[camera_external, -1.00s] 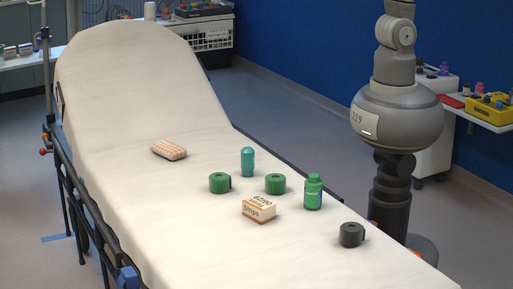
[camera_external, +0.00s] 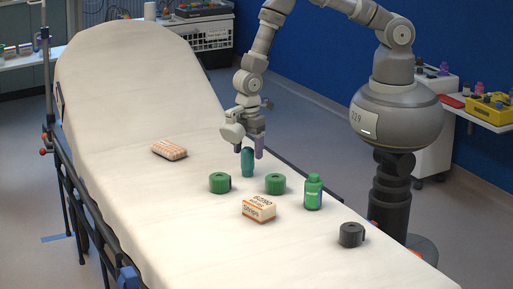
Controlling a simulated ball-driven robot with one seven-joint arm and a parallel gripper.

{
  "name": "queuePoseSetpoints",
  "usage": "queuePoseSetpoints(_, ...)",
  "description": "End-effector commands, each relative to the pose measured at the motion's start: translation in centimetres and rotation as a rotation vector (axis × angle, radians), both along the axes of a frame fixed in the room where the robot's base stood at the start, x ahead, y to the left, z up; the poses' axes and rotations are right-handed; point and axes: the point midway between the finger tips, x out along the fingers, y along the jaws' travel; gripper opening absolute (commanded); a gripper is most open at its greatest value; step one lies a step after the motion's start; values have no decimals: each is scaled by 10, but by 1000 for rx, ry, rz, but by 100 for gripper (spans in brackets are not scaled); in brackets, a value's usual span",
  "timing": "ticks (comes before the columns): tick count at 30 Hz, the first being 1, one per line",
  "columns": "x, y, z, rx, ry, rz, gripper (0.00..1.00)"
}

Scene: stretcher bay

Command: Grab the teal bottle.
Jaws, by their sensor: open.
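The teal bottle (camera_external: 247,164) stands upright on the white stretcher sheet, behind two green tape rolls. My gripper (camera_external: 248,152) is open and points down at the bottle's top. One finger shows on each side of the bottle's upper part in this view. I cannot tell whether the fingers touch it. The top of the bottle is partly hidden by the gripper.
Near the bottle are green tape rolls (camera_external: 220,183) and (camera_external: 275,184), a Strips box (camera_external: 258,210), a green bottle (camera_external: 313,193) and a dark roll (camera_external: 351,235). An orange-patterned pack (camera_external: 169,150) lies to the left. The stretcher sheet (camera_external: 130,190) is clear at left.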

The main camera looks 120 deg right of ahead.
Motion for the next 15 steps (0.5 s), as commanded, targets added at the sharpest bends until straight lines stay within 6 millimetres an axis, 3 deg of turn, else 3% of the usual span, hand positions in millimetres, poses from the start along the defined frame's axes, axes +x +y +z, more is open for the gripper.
queuePoseSetpoints(7, 3, 0, -42, 0, -1, -1, 74)
queuePoseSetpoints(14, 4, 0, -43, -1, -3, -2, 74)
queuePoseSetpoints(15, 4, 0, -43, -1, -3, -2, 69)
